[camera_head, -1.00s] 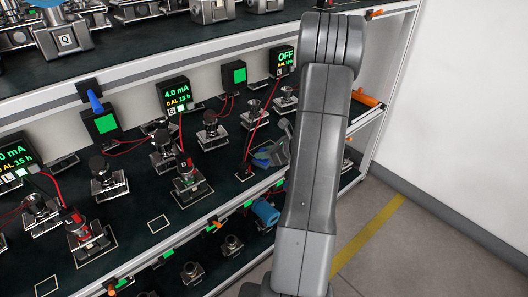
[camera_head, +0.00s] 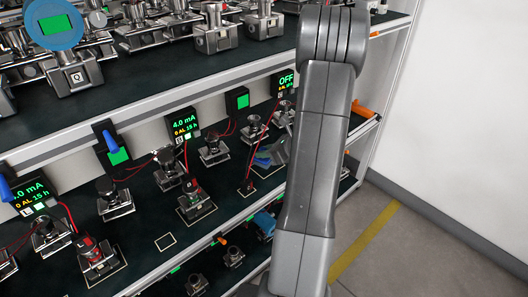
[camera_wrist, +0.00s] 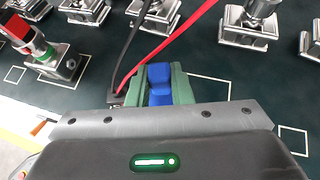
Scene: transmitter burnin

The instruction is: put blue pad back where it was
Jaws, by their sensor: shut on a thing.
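The blue pad (camera_wrist: 159,84) is between the green fingers of my gripper (camera_wrist: 160,88) in the wrist view. The gripper is shut on it, just above the dark shelf. A white outlined square (camera_wrist: 210,89) on the shelf lies just beyond and to the right of the fingers, and its left part is hidden. I cannot tell whether the pad touches the shelf. In the head view my gripper (camera_head: 270,154) shows at the middle shelf, partly hidden behind my arm.
Red and black leads (camera_wrist: 165,45) run close beside the fingers to a small dark plug (camera_wrist: 117,99). Several metal transmitters stand around, one with a red top (camera_wrist: 17,29). Another outlined square (camera_head: 165,242) is empty. The upper shelf (camera_head: 200,72) overhangs.

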